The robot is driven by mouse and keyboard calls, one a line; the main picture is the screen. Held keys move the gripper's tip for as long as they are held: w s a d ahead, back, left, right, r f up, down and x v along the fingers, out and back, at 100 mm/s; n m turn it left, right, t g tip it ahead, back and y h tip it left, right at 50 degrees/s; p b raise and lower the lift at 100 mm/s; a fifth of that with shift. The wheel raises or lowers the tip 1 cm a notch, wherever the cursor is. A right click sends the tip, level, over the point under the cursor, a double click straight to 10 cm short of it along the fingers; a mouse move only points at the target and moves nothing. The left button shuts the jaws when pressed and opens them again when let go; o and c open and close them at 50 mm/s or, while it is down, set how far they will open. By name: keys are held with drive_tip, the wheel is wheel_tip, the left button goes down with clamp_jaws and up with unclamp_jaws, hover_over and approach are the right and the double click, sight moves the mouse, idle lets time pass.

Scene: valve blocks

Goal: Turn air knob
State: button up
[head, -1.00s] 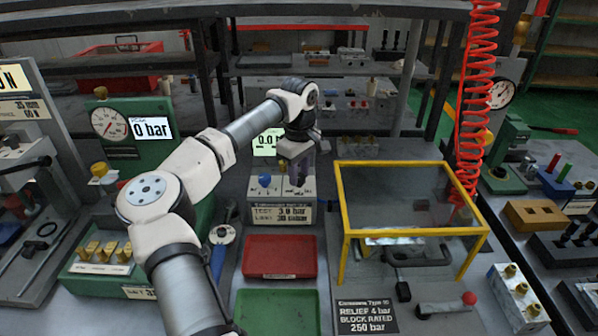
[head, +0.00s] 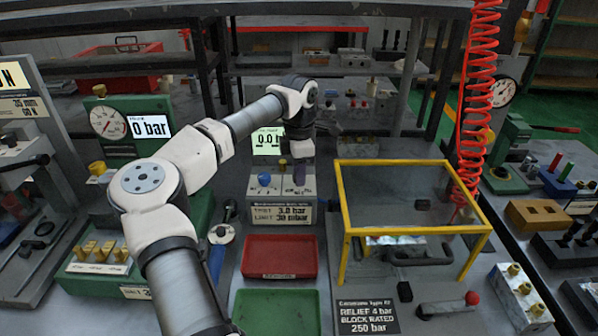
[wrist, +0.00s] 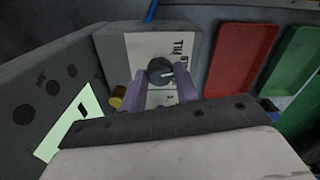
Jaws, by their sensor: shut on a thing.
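A round dark knob (wrist: 158,71) with a light pointer line sits on the top face of a grey test block (wrist: 185,42), and lettering like "FILL" shows beside it. My gripper (wrist: 161,74) has its two purple fingers on either side of this knob and is shut on it. In the head view the gripper (head: 299,173) is over the right part of the block (head: 268,213), pointing down. The knob is hidden there. The block's front plate reads "TEST 3.0 bar, LIMIT 30 mbar".
A blue knob (head: 264,179) is left of my gripper. A lit display (head: 267,141) stands behind. A red tray (head: 280,257) and green tray (head: 277,312) lie in front. A yellow-framed guard (head: 344,250) stands close on the right. A green gauge stand (head: 112,150) is left.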

drive_tip(key=n, duration=0.6)
drive_tip(key=shift+b, duration=0.4)
drive_tip(key=shift+n, duration=0.4)
drive_tip(key=o, duration=1)
wheel_tip(320, 180, up, 14)
drive_tip(key=shift+f+b, duration=0.1)
drive_tip(key=shift+b, duration=0.6)
